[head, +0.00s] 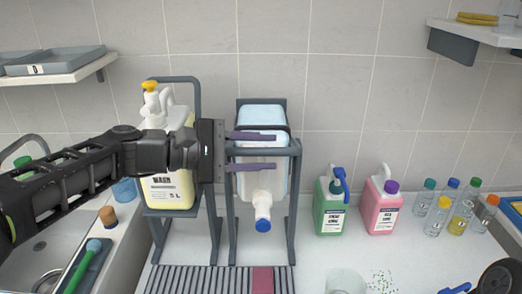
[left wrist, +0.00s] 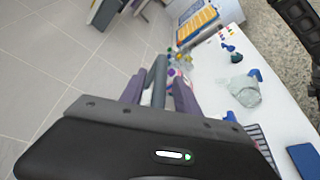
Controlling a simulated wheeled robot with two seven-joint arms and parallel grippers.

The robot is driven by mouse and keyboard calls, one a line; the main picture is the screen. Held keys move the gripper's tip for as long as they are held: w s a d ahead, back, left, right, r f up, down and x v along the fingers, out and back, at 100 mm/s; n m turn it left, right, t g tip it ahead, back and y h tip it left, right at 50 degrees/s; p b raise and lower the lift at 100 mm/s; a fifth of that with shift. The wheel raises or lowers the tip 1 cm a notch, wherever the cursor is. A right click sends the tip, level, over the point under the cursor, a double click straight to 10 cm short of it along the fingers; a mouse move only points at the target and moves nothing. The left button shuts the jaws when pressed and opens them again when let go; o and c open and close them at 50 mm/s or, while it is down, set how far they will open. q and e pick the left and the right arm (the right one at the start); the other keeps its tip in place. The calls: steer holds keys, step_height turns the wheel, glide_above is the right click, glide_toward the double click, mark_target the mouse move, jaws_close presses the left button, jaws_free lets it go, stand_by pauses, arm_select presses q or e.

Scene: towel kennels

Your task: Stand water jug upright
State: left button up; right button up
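The water jug (head: 262,182) is clear with a blue cap (head: 263,225). It sits neck-down in a grey tilting stand (head: 294,190), its cap low at the front. My left gripper (head: 277,151) reaches in from the left, its two purple fingers spread apart in front of the jug. The stand's grey top bar lies between the fingers, and it also shows between them in the left wrist view (left wrist: 158,75). Gaps show beside the bar, so the gripper looks open. The fingers hide part of the jug. My right gripper is not in view.
A yellow 5 L jug (head: 170,190) stands in a second grey frame at left. Green (head: 329,210) and pink (head: 380,208) bottles and several small bottles stand at right. A slatted drain (head: 215,280) lies in front, with a clear beaker (head: 346,282) near it. A sink (head: 45,255) is at left.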

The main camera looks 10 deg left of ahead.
arm_select(q)
jaws_close()
stand_by(1.3)
